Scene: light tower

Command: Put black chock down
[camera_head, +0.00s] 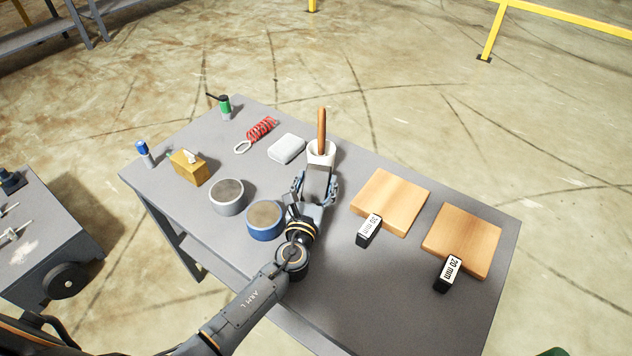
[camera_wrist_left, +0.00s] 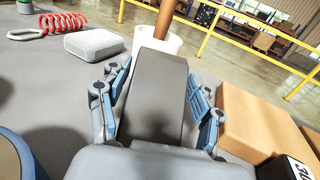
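My left gripper (camera_head: 316,186) is over the table, just in front of a white cup. Its fingers are on either side of a plain dark grey chock (camera_wrist_left: 160,85) and appear closed on it. The chock also shows between the fingers in the head view (camera_head: 317,183). I cannot tell whether its underside touches the table. Two black chocks with white labels, the 30 mm one (camera_head: 369,230) and the 20 mm one (camera_head: 448,273), stand against the near edges of two wooden boards. My right gripper is out of view.
The white cup (camera_head: 321,153) holds a wooden handle (camera_head: 321,128) close beyond the gripper. A blue-sided tin (camera_head: 264,234), a grey tin (camera_head: 227,210) and a white box (camera_head: 287,149) are left. The wooden boards (camera_head: 391,200) (camera_head: 463,238) are right. The near right grey tabletop (camera_head: 380,300) is clear.

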